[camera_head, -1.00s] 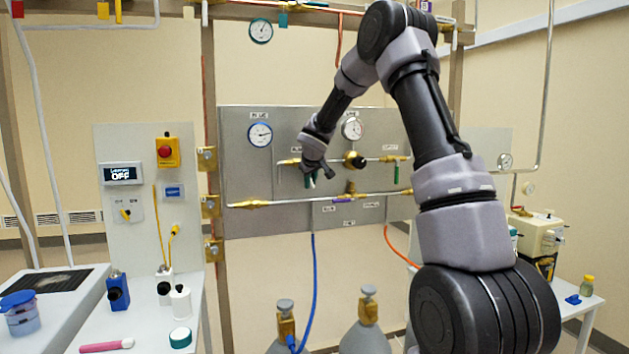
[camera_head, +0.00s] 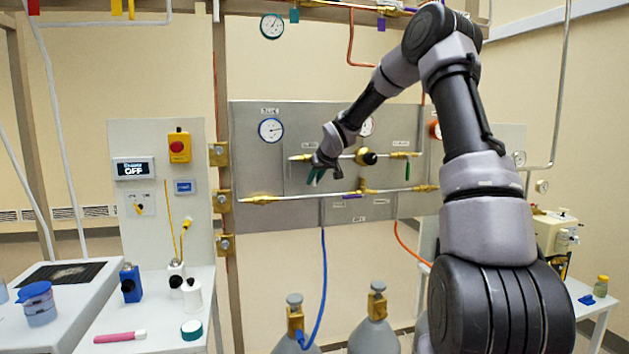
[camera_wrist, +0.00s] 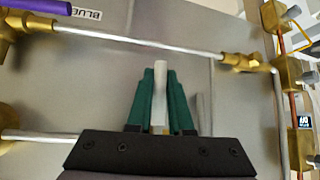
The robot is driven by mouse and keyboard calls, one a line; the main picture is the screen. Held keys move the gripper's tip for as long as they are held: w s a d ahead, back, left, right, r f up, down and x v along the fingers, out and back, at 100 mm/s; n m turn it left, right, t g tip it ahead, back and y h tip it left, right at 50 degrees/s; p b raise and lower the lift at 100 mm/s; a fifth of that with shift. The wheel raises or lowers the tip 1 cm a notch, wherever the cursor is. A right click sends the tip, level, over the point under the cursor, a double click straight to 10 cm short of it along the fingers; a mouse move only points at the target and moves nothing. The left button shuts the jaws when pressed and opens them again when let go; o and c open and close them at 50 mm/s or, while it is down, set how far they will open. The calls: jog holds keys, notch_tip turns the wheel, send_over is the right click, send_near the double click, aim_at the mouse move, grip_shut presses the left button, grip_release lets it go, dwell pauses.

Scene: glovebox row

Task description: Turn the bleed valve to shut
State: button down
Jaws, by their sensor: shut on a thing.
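My gripper (camera_head: 316,174) is at the left part of the upper brass-and-steel line on the grey wall panel (camera_head: 290,215). In the wrist view its two green fingers (camera_wrist: 160,100) are closed on a pale, narrow valve handle (camera_wrist: 160,85), which points up in that picture. The gripper and wrist hide the valve body behind them. The small label above it is too small to read, so I cannot confirm by name that it is the bleed valve.
A lower pipe (camera_wrist: 150,45) with brass fittings runs close by, with a purple handle (camera_wrist: 35,6) at its left in the wrist view. A round gauge (camera_head: 271,130) and a green handle (camera_head: 407,172) flank the spot. Gas cylinders (camera_head: 374,338) stand below.

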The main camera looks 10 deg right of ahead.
jog(key=shift+f, duration=0.1)
jog(key=c, duration=0.8)
grip_release()
jog(key=shift+c, duration=0.2)
jog(key=v, duration=1.1)
